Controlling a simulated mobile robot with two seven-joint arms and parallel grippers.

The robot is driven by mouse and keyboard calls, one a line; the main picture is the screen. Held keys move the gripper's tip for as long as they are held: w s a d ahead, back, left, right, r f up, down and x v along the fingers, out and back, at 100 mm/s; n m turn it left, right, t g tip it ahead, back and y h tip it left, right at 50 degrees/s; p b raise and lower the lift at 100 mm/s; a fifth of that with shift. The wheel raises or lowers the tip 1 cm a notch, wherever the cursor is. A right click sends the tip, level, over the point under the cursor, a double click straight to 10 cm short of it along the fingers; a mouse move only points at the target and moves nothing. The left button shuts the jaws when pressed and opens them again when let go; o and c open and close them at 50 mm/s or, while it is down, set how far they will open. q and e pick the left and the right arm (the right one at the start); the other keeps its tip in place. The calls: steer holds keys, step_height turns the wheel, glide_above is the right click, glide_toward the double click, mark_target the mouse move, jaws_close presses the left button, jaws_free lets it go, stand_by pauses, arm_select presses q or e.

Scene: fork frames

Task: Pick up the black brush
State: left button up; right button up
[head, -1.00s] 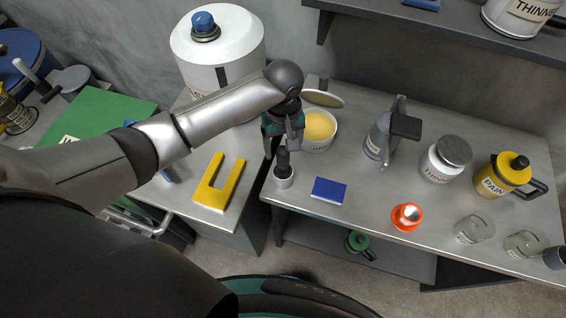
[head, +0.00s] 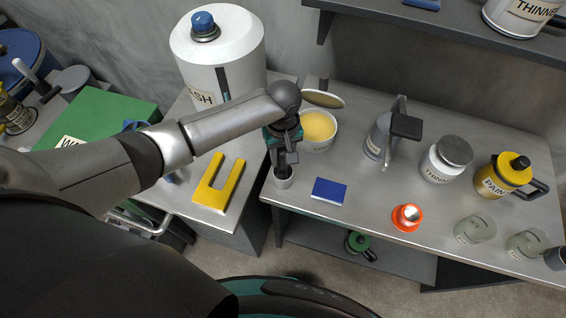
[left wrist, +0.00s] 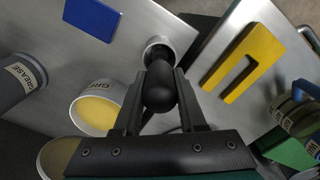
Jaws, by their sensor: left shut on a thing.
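The black brush (left wrist: 159,88) shows in the left wrist view as a dark rounded handle between the two fingers of my left gripper (left wrist: 160,100). Its lower end is at a small metal cup (left wrist: 156,44). In the head view my left gripper (head: 284,160) is right above that cup (head: 283,180) on the table, with the fingers closed on the brush and hiding most of it. Whether the brush's lower end is still inside the cup is hard to tell. My right gripper is not in view.
A blue block (head: 329,191) lies right of the cup, and a yellow U-shaped piece (head: 219,183) lies left. A bowl of yellow grease (head: 318,128) stands close behind. A grey can with a handle (head: 382,138) and an orange-red piece (head: 407,217) stand farther right.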

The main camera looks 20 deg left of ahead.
arm_select(q)
jaws_close()
